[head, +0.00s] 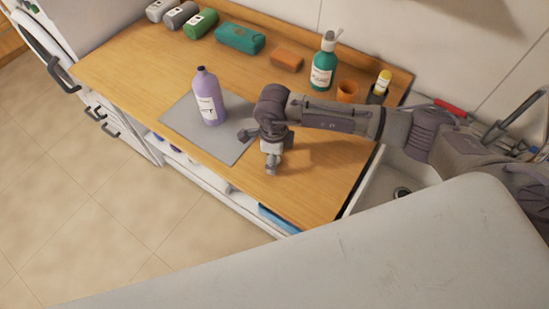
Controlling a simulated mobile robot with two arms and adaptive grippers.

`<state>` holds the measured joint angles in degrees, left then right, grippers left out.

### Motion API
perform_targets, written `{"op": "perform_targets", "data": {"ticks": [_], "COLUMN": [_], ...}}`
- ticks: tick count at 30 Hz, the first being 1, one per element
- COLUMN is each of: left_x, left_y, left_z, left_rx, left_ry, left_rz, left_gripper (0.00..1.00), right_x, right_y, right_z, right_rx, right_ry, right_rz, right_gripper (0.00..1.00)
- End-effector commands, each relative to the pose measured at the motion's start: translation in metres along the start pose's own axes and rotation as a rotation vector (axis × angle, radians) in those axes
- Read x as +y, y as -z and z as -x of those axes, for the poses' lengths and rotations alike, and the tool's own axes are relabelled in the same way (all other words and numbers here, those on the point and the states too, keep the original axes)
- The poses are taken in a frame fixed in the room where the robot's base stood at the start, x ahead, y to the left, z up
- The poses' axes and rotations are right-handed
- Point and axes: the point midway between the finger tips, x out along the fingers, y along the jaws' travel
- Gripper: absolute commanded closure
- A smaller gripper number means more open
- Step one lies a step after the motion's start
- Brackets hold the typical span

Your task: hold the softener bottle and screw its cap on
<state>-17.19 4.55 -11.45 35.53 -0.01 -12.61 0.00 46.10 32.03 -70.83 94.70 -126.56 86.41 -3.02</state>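The softener bottle (208,101) is lilac with a white label. It stands upright on a grey mat (184,122) on the wooden counter. Its narrow neck has a small dark top; I cannot tell whether this is a cap or the bare neck. No separate cap can be made out. My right gripper (258,150) is to the right of the bottle, over the mat's right edge, pointing down. Its fingers are spread apart, and nothing is seen held between them. It does not touch the bottle. My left gripper is not in view.
Along the back are several rolled or boxed items, a teal pouch (240,38), an orange block (287,60), a green pump bottle (324,65), an orange cup (347,91) and a yellow-capped bottle (381,84). A sink (385,180) lies right. The counter's left part is clear.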

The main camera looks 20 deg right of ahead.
Motion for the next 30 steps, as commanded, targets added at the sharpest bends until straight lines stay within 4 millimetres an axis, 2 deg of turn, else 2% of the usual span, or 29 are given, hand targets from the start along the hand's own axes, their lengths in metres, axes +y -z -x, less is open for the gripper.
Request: {"op": "perform_targets", "data": {"ticks": [2,9,10,23,26,30], "left_x": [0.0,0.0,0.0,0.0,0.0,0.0], "left_y": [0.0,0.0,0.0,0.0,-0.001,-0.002], "left_z": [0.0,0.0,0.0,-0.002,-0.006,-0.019], "left_rx": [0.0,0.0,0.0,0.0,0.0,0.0], "left_ry": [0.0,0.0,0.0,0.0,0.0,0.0], "left_rz": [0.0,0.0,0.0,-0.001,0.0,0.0], "left_gripper": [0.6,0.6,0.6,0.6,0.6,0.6], "right_x": [0.0,0.0,0.0,-0.001,-0.001,-0.002], "right_y": [0.0,0.0,0.0,0.0,-0.001,-0.001], "right_z": [0.0,0.001,0.001,0.003,0.009,0.029], "right_rx": [0.0,0.0,0.0,0.0,-0.003,-0.004], "right_ry": [0.0,0.0,0.0,0.001,0.003,0.005], "right_rz": [0.0,0.0,0.0,0.0,0.0,0.001], "right_gripper": [0.4,0.8,0.82,0.83,0.83,0.83]}}
